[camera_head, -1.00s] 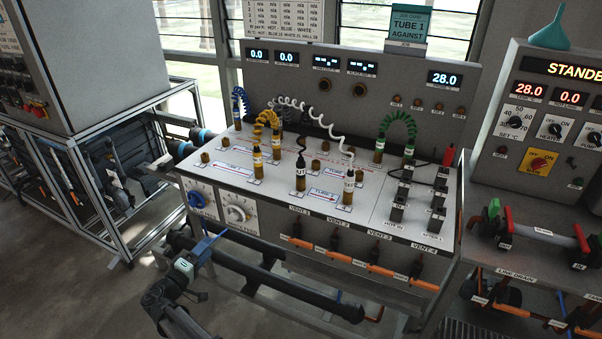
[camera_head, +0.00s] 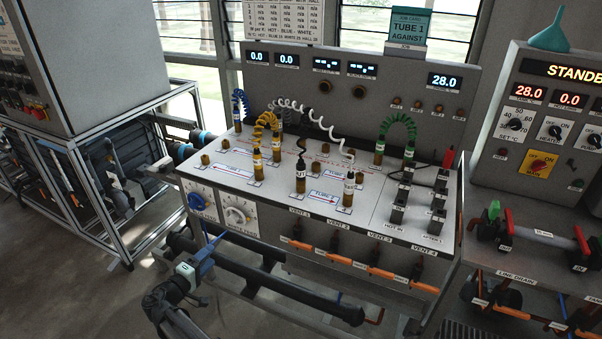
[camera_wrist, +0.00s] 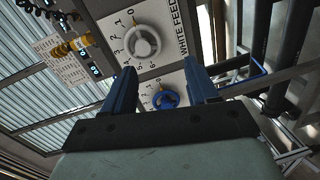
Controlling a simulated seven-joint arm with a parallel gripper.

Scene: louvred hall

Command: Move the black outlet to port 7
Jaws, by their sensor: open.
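The black outlet (camera_head: 300,175) is a dark-topped plug with a white label, standing upright on a brass port on the bench's sloping top. Its thin black cable is hard to trace. Several brass ports (camera_head: 325,148) sit around it, but their numbers are too small to read, so I cannot tell which is port 7. My gripper (camera_head: 212,240) is below and in front of the bench's left front corner, well away from the outlet. In the wrist view its two blue fingers (camera_wrist: 156,92) are apart and empty, with a blue dial (camera_wrist: 165,99) behind them.
A white dial (camera_head: 238,216) and blue dial (camera_head: 197,201) are on the bench front. Orange-handled vent valves (camera_head: 345,260) line the front edge. A white coiled hose (camera_head: 318,112), a yellow hose (camera_head: 265,120) and a green hose (camera_head: 398,122) arch over the top. A dark pipe (camera_head: 300,295) runs below.

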